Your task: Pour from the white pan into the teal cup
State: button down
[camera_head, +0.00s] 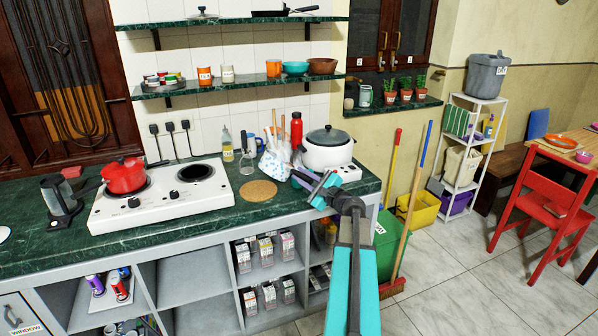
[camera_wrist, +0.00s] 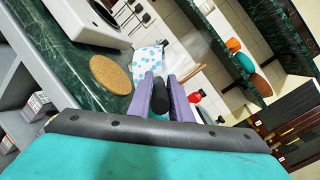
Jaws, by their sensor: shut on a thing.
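Beyond the handle is a white, blue-spotted body (camera_wrist: 148,60), which I take as the white pan. In the head view the pan (camera_head: 274,166) is left of my gripper, partly hidden; its contents and exact tilt cannot be told. A teal bowl-shaped vessel (camera_head: 295,68) sits on the lower wall shelf, also in the wrist view (camera_wrist: 246,62). No other teal cup can be made out.
A round cork mat (camera_head: 259,191) lies left of the pan, near the stove (camera_head: 160,194) with a red pot (camera_head: 124,175). A red bottle (camera_head: 296,130) and wooden utensils (camera_head: 275,124) stand behind.

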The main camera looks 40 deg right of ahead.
jog(key=shift+s+d+r+m+p, duration=0.2)
jog(key=shift+d+r+m+p, duration=0.45)
jog(key=shift+p, duration=0.75)
dwell(2.3)
jog(key=shift+f+m, duration=0.25)
jog(key=shift+a+f+b, duration=0.15)
jog(key=shift+f+b, duration=0.1)
jog(key=shift+b, duration=0.35)
jog(key=shift+w+a+f+n+b, duration=0.15)
jog(key=shift+a+f+n+b, duration=0.25)
jog(key=shift+n+b, duration=0.5)
jog(key=a+b, duration=0.1)
jog(key=n+b, duration=0.1)
jog(key=a+f+n+b, duration=0.1)
jog(key=shift+w+a, duration=0.35)
jog(key=shift+w, duration=0.05)
jog(key=shift+r, duration=0.1)
jog(key=shift+a+f+b, duration=0.15)
jog(key=shift+f+b, duration=0.05)
jog(key=shift+b, duration=0.2)
